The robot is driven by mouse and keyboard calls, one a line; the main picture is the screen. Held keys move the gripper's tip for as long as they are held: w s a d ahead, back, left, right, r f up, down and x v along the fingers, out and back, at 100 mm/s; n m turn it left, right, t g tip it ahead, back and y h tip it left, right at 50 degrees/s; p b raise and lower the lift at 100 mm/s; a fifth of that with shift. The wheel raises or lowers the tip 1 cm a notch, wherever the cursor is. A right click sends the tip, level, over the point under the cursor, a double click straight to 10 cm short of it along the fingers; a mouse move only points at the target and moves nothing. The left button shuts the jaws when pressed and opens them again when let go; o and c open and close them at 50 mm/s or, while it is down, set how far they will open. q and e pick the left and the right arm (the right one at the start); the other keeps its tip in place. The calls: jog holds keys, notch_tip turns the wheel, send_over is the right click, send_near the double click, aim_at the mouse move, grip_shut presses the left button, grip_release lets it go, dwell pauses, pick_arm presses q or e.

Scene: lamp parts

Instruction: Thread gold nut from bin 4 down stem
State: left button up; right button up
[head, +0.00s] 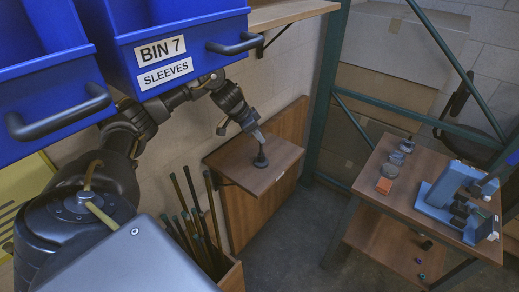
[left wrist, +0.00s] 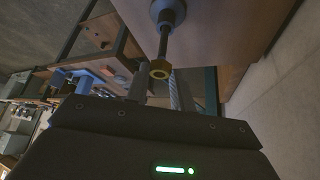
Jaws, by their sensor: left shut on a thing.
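The gold nut (left wrist: 160,70) shows in the left wrist view, at the near end of a thin dark stem (left wrist: 163,45). The stem stands up from a round dark base (head: 260,161) on a small wooden wall shelf in the head view. The base also shows at the top of the left wrist view (left wrist: 168,11). My left gripper (head: 258,134) is right over the stem top and shut on the gold nut, its fingers on either side of it. The nut lines up with the stem; I cannot tell whether threads are engaged. My right gripper is not in view.
Blue bins, one labelled BIN 7 SLEEVES (head: 165,55), hang over my left arm. A wooden box of upright rods (head: 195,225) stands left of the wall shelf (head: 275,172). A workbench (head: 400,190) at right holds a blue machine (head: 455,200) and small parts.

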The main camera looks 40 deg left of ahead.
pick_arm(q)
jog(key=shift+s+p, duration=0.1)
jog(key=shift+p, duration=0.4)
jog(key=shift+f, duration=0.1)
dwell(0.7)
jog(key=shift+f+b, duration=0.7)
jog(key=shift+f, duration=1.25)
jog(key=shift+f, duration=0.85)
jog(key=shift+f, duration=0.15)
